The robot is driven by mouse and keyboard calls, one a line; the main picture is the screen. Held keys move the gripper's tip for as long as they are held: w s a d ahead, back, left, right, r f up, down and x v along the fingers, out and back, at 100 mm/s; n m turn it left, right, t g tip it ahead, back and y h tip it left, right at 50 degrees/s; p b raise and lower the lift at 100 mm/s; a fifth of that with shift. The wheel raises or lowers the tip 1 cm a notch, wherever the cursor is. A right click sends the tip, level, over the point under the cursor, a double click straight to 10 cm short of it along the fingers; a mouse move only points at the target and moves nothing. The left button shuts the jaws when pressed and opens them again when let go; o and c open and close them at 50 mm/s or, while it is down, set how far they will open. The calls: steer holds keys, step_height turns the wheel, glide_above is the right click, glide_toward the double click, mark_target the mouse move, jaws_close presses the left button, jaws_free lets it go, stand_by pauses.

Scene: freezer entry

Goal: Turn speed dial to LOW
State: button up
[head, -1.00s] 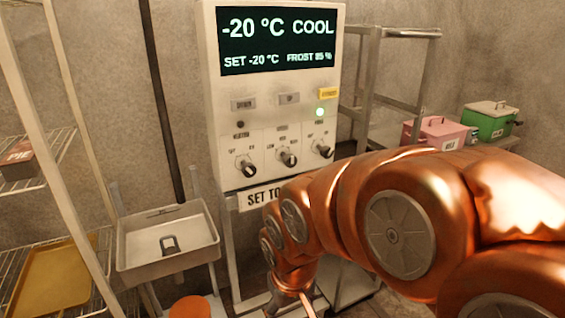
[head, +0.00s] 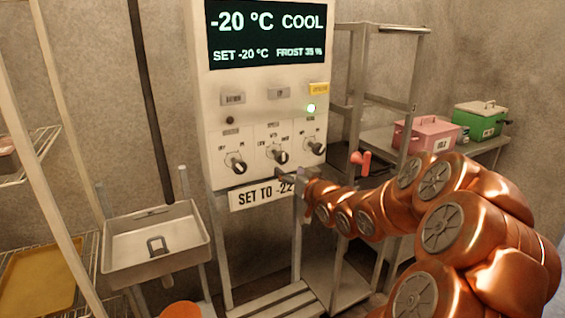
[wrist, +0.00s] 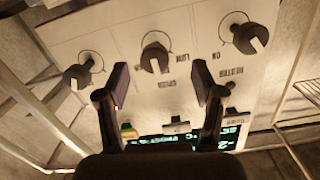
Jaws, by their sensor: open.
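The control panel (head: 262,100) stands upright in the middle of the head view, with a row of three black dials. The middle, speed dial (head: 277,156) has a white pointer mark. I cannot tell its setting surely. My gripper (head: 284,174) is just below and in front of this dial, at the panel's lower edge. In the wrist view, which shows the panel upside down, my gripper (wrist: 160,77) is open and empty. The speed dial (wrist: 154,58) appears between and beyond its fingertips. No contact shows.
The left dial (head: 235,162) and right dial (head: 314,148) flank the speed dial closely. A sign (head: 262,194) hangs under the panel. A metal sink (head: 158,240) stands at left. A pink box (head: 425,134) and a green box (head: 480,118) sit on a shelf at right.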

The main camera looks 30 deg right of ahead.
mark_target(283, 160)
steer(key=shift+t, duration=0.4)
steer(key=shift+w+d+r+p, duration=0.15)
steer(key=shift+w+d+p, duration=0.15)
steer(key=shift+w, duration=0.95)
steer(key=shift+w+d+r+p, duration=0.15)
steer(key=shift+w+d+p, duration=0.15)
steer(key=shift+w, duration=1)
steer(key=shift+w+d+r+p, duration=0.2)
steer(key=shift+w+d, duration=0.1)
steer(key=shift+w, duration=0.95)
steer(key=c, duration=1.2)
steer(key=shift+o, duration=0.2)
